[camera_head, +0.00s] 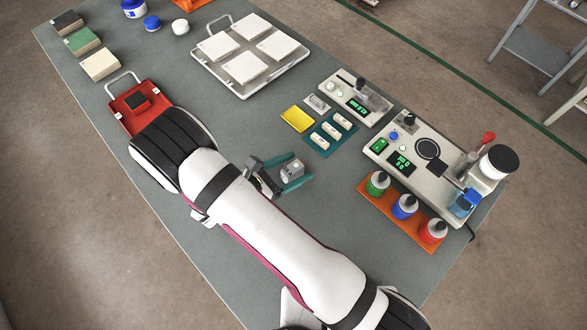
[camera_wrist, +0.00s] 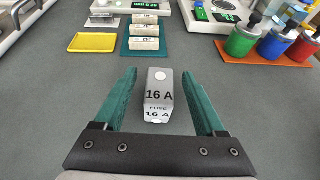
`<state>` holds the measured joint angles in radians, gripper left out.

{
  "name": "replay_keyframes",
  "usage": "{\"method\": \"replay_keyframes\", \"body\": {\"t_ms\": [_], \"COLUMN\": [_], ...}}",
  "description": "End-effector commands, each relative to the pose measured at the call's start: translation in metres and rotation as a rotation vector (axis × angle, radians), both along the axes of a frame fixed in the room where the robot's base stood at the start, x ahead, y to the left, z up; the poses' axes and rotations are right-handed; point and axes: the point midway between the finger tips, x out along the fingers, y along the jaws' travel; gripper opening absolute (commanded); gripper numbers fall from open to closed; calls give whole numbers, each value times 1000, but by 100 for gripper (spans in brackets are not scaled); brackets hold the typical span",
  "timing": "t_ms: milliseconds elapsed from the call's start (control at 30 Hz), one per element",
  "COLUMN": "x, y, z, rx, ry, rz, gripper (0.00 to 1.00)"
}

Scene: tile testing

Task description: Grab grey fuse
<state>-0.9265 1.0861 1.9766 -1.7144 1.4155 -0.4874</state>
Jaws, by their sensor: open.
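The grey fuse (camera_wrist: 158,92) is a small block marked "16 A" and "FUSE". In the wrist view it lies on the grey table between the two teal fingers of my gripper (camera_wrist: 160,78), with a gap on each side. In the head view the fuse (camera_head: 292,170) also sits between the fingers of my gripper (camera_head: 286,173). My gripper is open and does not touch the fuse in the wrist view.
Beyond the fuse are a teal mat (camera_wrist: 144,52) with several cream fuses, a yellow tray (camera_wrist: 92,43) and a grey part on a plate (camera_wrist: 104,10). Coloured bottles (camera_wrist: 242,40) stand on an orange tray (camera_wrist: 228,58) at the right. The table around the fuse is clear.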

Motion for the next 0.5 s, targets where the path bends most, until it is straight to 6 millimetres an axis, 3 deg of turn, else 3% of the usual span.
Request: {"method": "replay_keyframes", "body": {"t_ms": [67, 400, 500], "x": [0, 0, 0], "y": [0, 0, 0], "z": [0, 0, 0], "rx": [0, 1, 1], "ry": [0, -1, -1], "rz": [0, 0, 0], "gripper": [72, 13, 0]}}
